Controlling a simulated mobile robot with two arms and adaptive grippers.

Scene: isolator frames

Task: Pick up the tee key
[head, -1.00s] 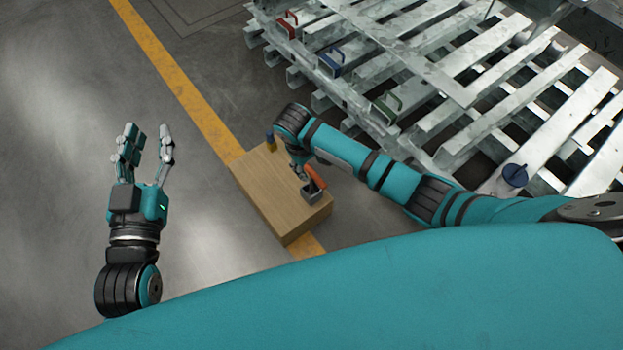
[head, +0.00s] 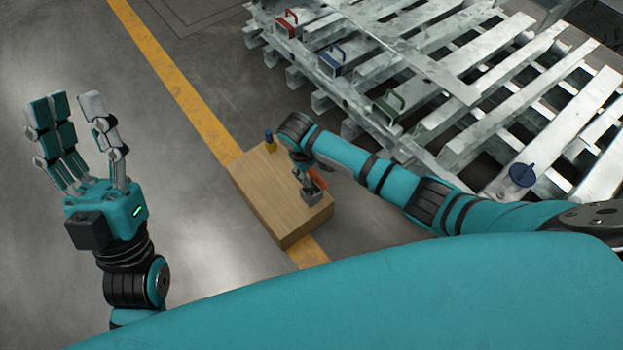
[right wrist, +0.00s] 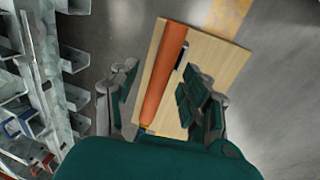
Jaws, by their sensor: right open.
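The tee key (head: 318,178) appears to be the orange-handled piece at a grey holder (head: 312,195) on the wooden block. In the right wrist view its orange bar (right wrist: 164,75) runs lengthwise between my fingers. My right gripper (head: 304,177) is low over the block, beside the orange bar and partly hiding it. In the right wrist view its fingers (right wrist: 158,98) are open on both sides of the bar, with no clear grip. The key's lower part is hidden. My left gripper (head: 78,125) is open and empty over the floor at the left.
The wooden block (head: 262,190) stands on the floor across a yellow line (head: 175,80). A small blue and yellow piece (head: 269,141) is at its back corner. Metal racks (head: 440,75) with red, blue and green handles fill the right. The floor at left is clear.

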